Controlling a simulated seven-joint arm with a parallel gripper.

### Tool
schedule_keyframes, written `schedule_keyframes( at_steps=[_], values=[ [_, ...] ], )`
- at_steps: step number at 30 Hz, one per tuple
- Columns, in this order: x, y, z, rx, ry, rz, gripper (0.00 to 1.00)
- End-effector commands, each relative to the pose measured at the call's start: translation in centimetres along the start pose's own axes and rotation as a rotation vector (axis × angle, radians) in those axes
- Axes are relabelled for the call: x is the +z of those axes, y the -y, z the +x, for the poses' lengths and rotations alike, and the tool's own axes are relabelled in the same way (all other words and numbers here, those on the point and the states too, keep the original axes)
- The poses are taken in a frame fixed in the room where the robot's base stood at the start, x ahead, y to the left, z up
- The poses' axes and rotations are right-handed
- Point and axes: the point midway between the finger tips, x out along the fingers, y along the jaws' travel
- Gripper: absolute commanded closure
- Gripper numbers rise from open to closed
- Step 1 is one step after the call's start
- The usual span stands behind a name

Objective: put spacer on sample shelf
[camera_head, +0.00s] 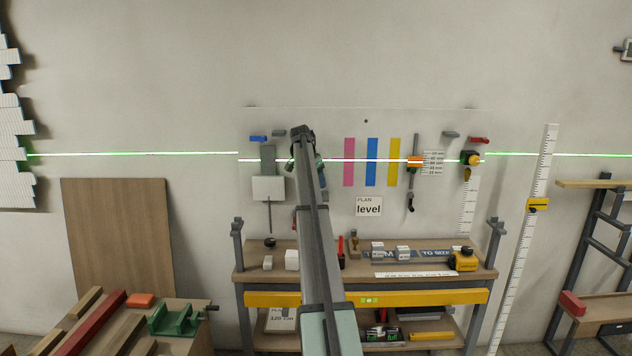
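My arm reaches up from the bottom middle to the wall board, and my gripper (303,150) is at its far end, in front of the board. The arm hides its fingers, so I cannot tell whether they are open or hold anything. No part is clearly marked as the spacer. Small pale blocks stand on the workbench top (330,272): a white block (291,260) and a smaller block (267,263) at left, and two grey-white blocks, one (377,251) left of the other (403,253). No shelf is clearly labelled as the sample shelf.
The board carries a grey holder with a white plate (268,188), coloured strips (372,162) and a "level" sign (369,206). A yellow tool (463,260) sits at the bench's right. A measuring staff (523,230) and rack (590,260) stand right; a cluttered table (180,335) is lower left.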

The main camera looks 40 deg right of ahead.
Motion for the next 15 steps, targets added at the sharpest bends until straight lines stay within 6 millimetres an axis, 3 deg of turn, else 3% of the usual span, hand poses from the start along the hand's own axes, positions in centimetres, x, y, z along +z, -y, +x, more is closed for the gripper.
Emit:
schedule_keyframes(
  at_steps=[5,6,9,15],
  values=[
    [0.12,-0.01,0.26,0.0,0.0,0.0,0.8],
    [0.12,-0.01,0.27,0.0,0.0,0.0,0.45],
    [0.11,-0.01,0.26,0.0,0.0,0.0,0.36],
    [0.11,0.0,0.25,0.0,0.0,0.0,0.36]
  ],
)
